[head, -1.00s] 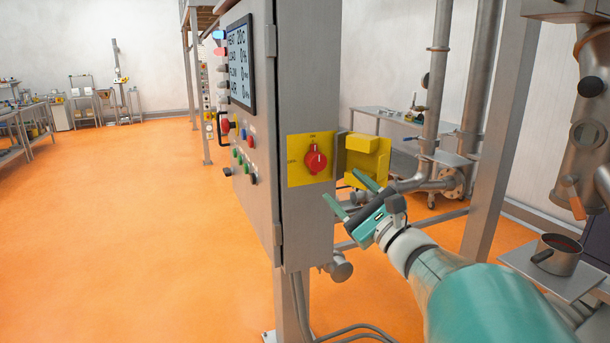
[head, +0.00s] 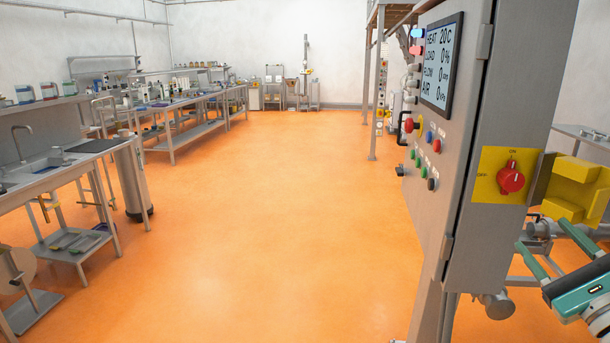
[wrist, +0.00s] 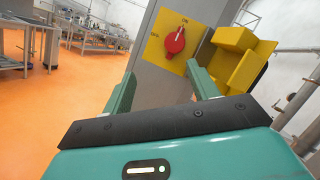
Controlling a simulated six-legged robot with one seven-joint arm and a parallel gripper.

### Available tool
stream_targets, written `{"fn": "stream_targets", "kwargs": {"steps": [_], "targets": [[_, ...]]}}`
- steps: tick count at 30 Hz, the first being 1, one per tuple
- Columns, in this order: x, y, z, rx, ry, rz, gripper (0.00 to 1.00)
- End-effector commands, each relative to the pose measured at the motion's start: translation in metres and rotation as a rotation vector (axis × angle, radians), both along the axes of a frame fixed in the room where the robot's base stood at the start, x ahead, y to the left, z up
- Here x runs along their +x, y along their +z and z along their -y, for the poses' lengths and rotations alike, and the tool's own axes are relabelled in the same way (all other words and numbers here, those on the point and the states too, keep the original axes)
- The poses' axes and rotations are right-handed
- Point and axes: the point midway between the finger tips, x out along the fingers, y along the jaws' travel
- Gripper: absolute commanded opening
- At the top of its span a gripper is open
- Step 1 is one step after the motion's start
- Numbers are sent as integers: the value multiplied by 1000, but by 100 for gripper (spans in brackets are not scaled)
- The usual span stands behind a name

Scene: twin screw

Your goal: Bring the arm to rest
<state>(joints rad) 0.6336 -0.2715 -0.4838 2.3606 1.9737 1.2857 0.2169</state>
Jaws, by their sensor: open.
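My gripper (head: 548,262) is at the lower right of the head view, its two green fingers apart with nothing between them. It is in front of the side of the grey control cabinet (head: 490,130), below and right of a red rotary switch (head: 511,178) on a yellow plate. The switch handle points up toward the ON label. In the wrist view the fingers (wrist: 160,85) stand open, and the red switch (wrist: 175,40) is beyond them, apart from them. A yellow hinged cover (head: 578,188) stands swung open right of the switch. Most of my arm is outside the head view.
The cabinet front carries a display (head: 441,65) and several coloured buttons. A bench with a sink (head: 45,165) and a metal cylinder (head: 132,180) stand at the left. The orange floor (head: 290,220) between bench and cabinet is clear. Pipes (wrist: 295,100) show at the right.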

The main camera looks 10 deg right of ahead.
Motion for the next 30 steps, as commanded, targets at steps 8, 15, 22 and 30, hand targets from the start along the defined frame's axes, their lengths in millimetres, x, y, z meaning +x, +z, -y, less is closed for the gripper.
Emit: {"fn": "stream_targets", "kwargs": {"steps": [8, 15, 22, 30], "targets": [[38, -51, -153, -377, 408, -294, 59], [10, -118, -261, -939, 755, -512, 59], [-30, -164, -296, -1595, 965, -597, 59], [-46, -171, -291, -2272, 1008, -562, 59]]}}
